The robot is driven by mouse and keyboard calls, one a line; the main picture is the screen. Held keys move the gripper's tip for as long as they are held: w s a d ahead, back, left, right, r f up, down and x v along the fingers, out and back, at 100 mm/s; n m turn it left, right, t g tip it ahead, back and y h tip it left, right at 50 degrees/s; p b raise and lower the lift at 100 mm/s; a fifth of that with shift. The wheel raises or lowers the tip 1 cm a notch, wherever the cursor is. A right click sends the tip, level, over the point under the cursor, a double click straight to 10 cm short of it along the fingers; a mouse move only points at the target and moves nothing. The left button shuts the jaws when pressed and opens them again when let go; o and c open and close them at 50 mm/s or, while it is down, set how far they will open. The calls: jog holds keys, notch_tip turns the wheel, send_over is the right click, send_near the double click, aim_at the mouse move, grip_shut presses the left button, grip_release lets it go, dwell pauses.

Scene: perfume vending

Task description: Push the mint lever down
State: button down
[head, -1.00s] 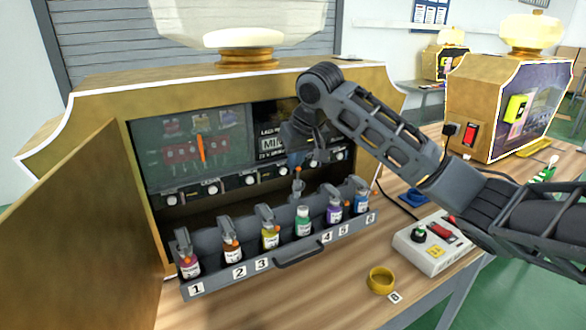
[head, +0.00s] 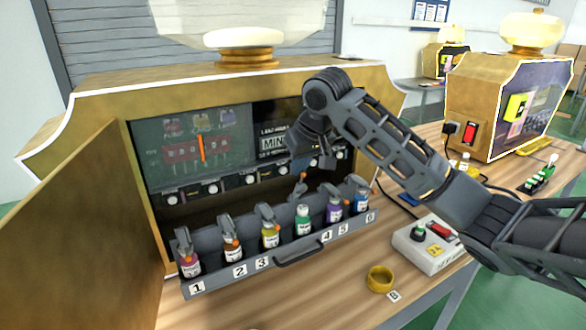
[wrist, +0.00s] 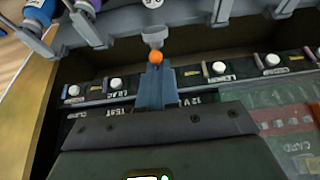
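The mint lever (head: 301,178) stands up from the rack behind the green bottle (head: 303,222), with an orange tip. In the wrist view its orange ball tip (wrist: 156,57) is just beyond my fingertips. My gripper (wrist: 155,72) has its fingers together with nothing held between them. I cannot tell whether they touch the ball. In the head view my gripper (head: 308,162) is above and behind the lever inside the cabinet, its fingertips largely hidden.
The rack (head: 225,280) holds several coloured bottles and has a dark front handle (head: 300,250). An open door (head: 95,240) stands left. A control box (head: 430,243) and a yellow ring (head: 380,279) sit on the table at right.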

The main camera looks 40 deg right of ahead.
jog(key=shift+s+f, duration=0.1)
jog(key=shift+s, duration=0.05)
jog(key=shift+s+a+f, duration=0.2)
jog(key=shift+s+f, duration=0.1)
jog(key=shift+s, duration=0.25)
jog(key=shift+s+a+f, duration=0.15)
jog(key=shift+s+f, duration=0.4)
jog(key=shift+s, duration=0.05)
jog(key=shift+r, duration=0.1)
dwell(0.5)
jog(key=p+v, duration=0.9)
jog(key=v, duration=0.1)
jog(key=shift+w+r, duration=0.2)
jog(key=shift+r, duration=0.3)
dwell(0.3)
